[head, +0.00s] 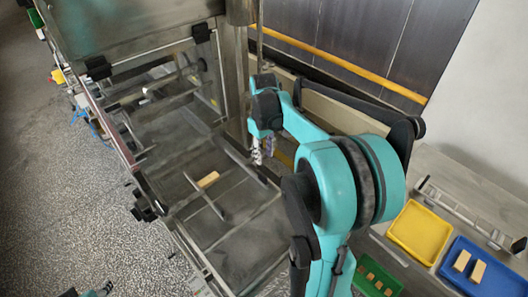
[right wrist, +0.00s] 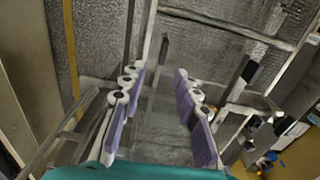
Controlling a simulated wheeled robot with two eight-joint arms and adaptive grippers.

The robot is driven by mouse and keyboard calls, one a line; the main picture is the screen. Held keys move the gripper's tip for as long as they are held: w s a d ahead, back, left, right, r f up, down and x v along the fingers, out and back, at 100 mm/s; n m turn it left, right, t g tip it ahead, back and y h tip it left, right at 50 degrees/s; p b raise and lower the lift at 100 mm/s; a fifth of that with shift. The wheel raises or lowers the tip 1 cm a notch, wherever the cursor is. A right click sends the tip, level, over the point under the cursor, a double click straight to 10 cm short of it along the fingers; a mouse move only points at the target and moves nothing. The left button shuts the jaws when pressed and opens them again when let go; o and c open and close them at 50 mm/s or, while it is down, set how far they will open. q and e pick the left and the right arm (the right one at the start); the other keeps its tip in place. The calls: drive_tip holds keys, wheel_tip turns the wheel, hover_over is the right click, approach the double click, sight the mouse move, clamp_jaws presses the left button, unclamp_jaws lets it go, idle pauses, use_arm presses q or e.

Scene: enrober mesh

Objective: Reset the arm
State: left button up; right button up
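My right arm (head: 345,185) reaches up across the middle of the head view, bent over the enrober machine. My right gripper (head: 257,150) hangs at the arm's far end beside a metal post, small and partly hidden in the head view. In the right wrist view my right gripper (right wrist: 160,85) has its two purple-padded fingers spread apart, with nothing between them. At the bottom left of the head view only a small teal piece shows at the edge. My left gripper itself cannot be made out there.
A tan block (head: 208,180) lies on the enrober bed (head: 245,240). To the right stand a yellow tray (head: 420,232), a blue tray (head: 484,270) holding two tan blocks, and a green tray (head: 364,265) with several blocks. A metal post (head: 236,85) rises close to my right gripper.

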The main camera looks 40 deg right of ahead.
drive_tip(key=shift+r, duration=0.3)
idle(0.4)
drive_tip(key=s+a+f+t+b, duration=0.2)
drive_tip(key=s+a+f+b, duration=0.1)
drive_tip(key=a, duration=0.3)
drive_tip(key=s+a+f+t+b, duration=0.2)
drive_tip(key=s+a+f+b, duration=0.1)
drive_tip(key=a, duration=0.4)
drive_tip(key=s+a+f+t+b, duration=0.3)
drive_tip(key=s+a, duration=0.2)
drive_tip(key=a, duration=0.2)
drive_tip(key=shift+s+a+m, duration=0.25)
drive_tip(key=shift+s+m, duration=0.1)
drive_tip(key=shift+m, duration=0.05)
idle(0.3)
